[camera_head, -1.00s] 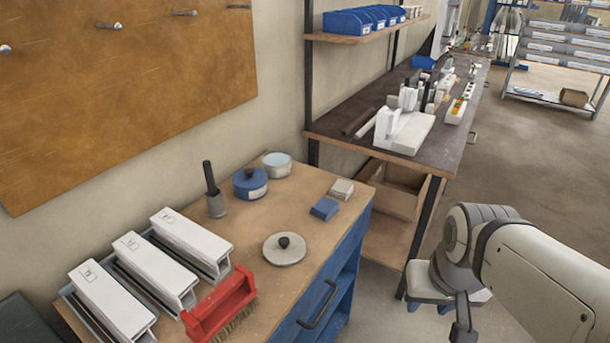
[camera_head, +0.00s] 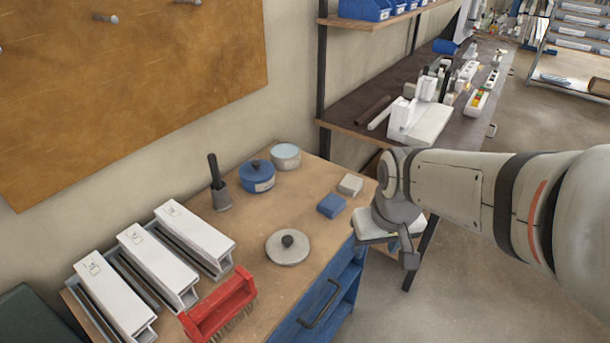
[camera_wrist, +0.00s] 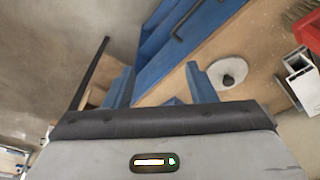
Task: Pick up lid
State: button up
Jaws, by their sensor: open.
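A round, light grey lid (camera_head: 288,248) with a dark knob lies flat on the wooden bench top, near its front edge. It also shows in the wrist view (camera_wrist: 228,72), right of centre and beyond my gripper. My gripper (camera_wrist: 160,82) is open, with its two blue fingers apart and nothing between them. In the head view, my gripper hangs in front of the bench, to the right of the lid and clear of it.
A red brush (camera_head: 218,306) lies left of the lid, beside white profiles in grey channels (camera_head: 158,264). Behind stand a blue pot (camera_head: 257,178), a light round tin (camera_head: 285,157) and a dark-handled tool (camera_head: 220,187). A blue block (camera_head: 331,205) and a pale block (camera_head: 350,184) lie nearby.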

jog(key=w+a+n+p, duration=0.4)
jog(key=w+a, duration=0.4)
jog(key=a, duration=0.1)
jog(key=n+g+p, duration=0.1)
jog(key=n+p, duration=0.2)
send_near(287, 239)
jog(key=shift+y, duration=0.3)
jog(key=shift+w+f+p, duration=0.2)
jog(key=shift+f+p, duration=0.45)
jog(key=shift+f, duration=1.5)
jog(key=shift+w+f+p, duration=0.2)
jog(key=shift+f+p, duration=0.4)
jog(key=shift+f, duration=1.5)
jog(key=c, duration=1)
